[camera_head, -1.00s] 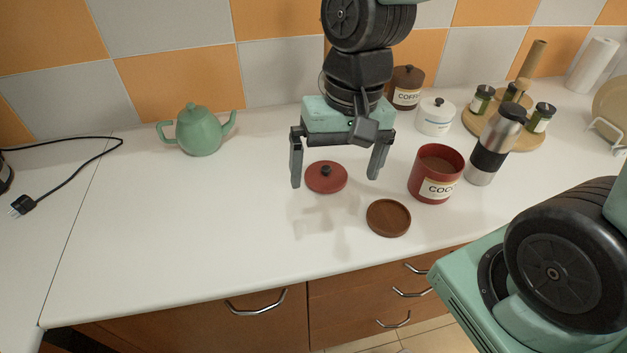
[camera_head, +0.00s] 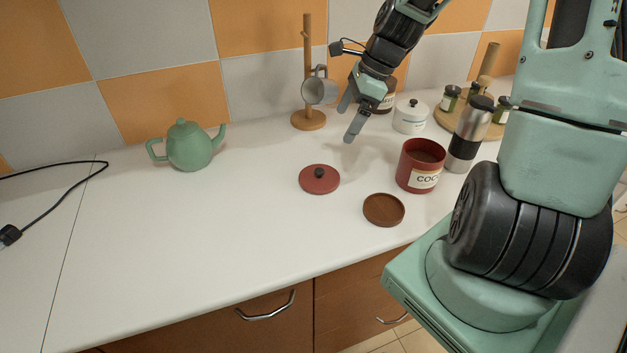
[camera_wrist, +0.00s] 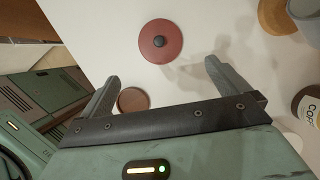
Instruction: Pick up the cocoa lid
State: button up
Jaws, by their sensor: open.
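The red cocoa lid (camera_head: 319,179) with a dark knob lies flat on the white counter, left of the red cocoa canister (camera_head: 421,166), which stands uncovered. The lid also shows in the wrist view (camera_wrist: 160,41), beyond the gap between the fingers and apart from them. My gripper (camera_head: 349,121) is open and empty, above the counter, behind and to the right of the lid. In the wrist view its two fingers (camera_wrist: 160,82) are spread wide.
A round brown wooden dish (camera_head: 384,210) lies in front of the lid. A green teapot (camera_head: 189,146) stands left, a mug stand (camera_head: 309,119) with a grey mug behind. A white jar (camera_head: 410,116) and steel flask (camera_head: 470,134) stand right. The counter's left middle is clear.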

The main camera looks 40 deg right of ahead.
send_near(320, 170)
jog(key=x, duration=0.5)
jog(key=shift+w, duration=0.2)
jog(key=shift+p+x, duration=0.75)
jog(key=shift+x, duration=1.9)
jog(key=shift+s, duration=0.15)
jog(key=c, duration=0.6)
